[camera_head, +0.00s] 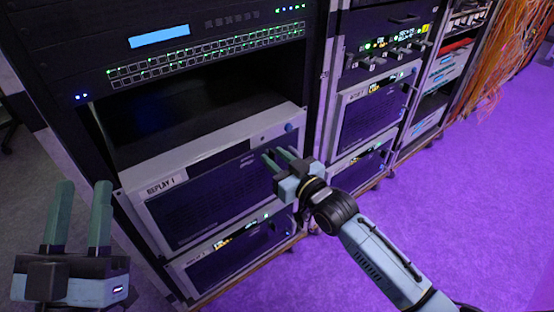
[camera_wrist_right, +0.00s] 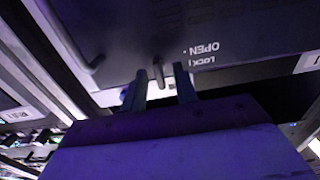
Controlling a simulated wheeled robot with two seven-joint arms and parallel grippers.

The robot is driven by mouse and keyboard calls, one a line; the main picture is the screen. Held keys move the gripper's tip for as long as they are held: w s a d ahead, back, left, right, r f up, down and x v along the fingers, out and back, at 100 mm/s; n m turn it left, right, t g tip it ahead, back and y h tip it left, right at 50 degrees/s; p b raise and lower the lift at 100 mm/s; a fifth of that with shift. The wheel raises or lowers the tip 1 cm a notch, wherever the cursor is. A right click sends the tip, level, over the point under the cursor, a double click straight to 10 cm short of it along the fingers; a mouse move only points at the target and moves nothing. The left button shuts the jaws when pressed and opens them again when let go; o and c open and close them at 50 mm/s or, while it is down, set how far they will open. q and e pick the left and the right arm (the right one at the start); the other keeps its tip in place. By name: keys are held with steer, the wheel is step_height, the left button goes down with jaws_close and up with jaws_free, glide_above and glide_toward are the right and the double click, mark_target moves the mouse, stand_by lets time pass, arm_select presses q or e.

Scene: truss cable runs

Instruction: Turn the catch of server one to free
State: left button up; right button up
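A server unit labelled REPLAY 1 (camera_head: 160,187) sits in the left rack, with a dark mesh front in a pale frame. My right gripper (camera_head: 277,156) is at the right part of its front. In the right wrist view a small grey catch lever (camera_wrist_right: 160,74) stands between the two fingers of my right gripper (camera_wrist_right: 161,77). The fingers are apart, with a narrow gap visible on each side of the lever. OPEN and LOCK markings (camera_wrist_right: 203,54) appear upside down beside it. In the head view the gripper hides the catch. My left gripper (camera_head: 82,184) is open and empty at lower left.
A lower unit (camera_head: 235,255) sits beneath REPLAY 1, and a dark empty bay (camera_head: 200,105) is above it. A second rack (camera_head: 368,120) stands to the right. Orange cables (camera_head: 490,65) hang at far right. The purple-lit floor (camera_head: 455,215) is clear on the right.

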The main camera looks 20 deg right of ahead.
jaws_close()
